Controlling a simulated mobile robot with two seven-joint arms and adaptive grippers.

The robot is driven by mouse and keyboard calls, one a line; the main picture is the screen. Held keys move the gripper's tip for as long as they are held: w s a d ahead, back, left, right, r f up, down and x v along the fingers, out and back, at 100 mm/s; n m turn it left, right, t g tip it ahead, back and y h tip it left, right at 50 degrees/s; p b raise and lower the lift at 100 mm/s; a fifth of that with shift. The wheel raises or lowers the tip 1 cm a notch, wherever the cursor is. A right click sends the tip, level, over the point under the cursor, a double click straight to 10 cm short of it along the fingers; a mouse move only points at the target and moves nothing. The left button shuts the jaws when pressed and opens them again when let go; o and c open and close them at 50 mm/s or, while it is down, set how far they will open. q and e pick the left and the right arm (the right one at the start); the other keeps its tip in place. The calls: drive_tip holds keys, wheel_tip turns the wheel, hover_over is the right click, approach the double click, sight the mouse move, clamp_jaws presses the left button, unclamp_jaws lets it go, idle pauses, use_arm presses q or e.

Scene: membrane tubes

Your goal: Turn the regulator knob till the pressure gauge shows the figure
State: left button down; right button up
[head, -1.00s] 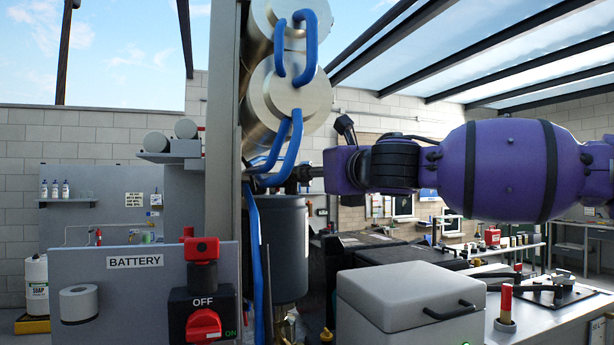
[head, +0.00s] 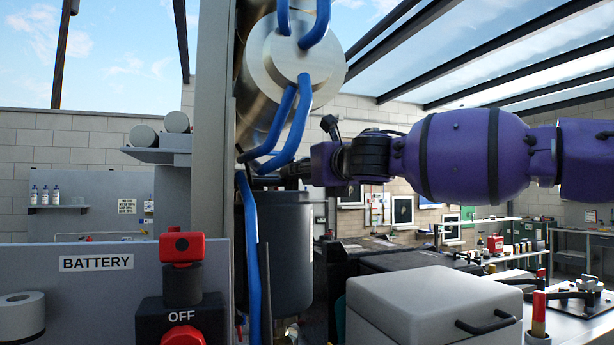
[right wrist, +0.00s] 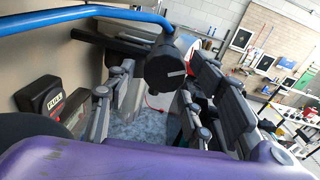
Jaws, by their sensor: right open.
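A dark round knob (right wrist: 165,70) with a short white mark on its face shows in the right wrist view, at the end of a dark fitting. I take it for the regulator knob. My right gripper (right wrist: 170,97) is open, with its fingers on either side of the knob's lower part in that view; whether they touch it I cannot tell. In the head view my right gripper (head: 290,173) reaches in from the right beside the blue tubes, partly hidden, and the knob cannot be made out. My left gripper is not in view.
Blue tubes (head: 280,122) run down from a steel membrane vessel (head: 262,68) past a grey post (head: 211,120). A dark canister (head: 285,255) stands below my gripper. A battery panel (head: 65,295) is at left, a white box (head: 410,300) at right.

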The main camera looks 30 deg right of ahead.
drive_tip(key=shift+a+r, duration=0.1)
drive_tip(key=shift+r, duration=0.05)
drive_tip(key=c, duration=1.1)
drive_tip(key=shift+o, duration=0.2)
drive_tip(key=shift+m, duration=1.4)
drive_tip(key=o, duration=1)
drive_tip(key=shift+o, duration=0.3)
drive_tip(key=shift+w+a, duration=0.1)
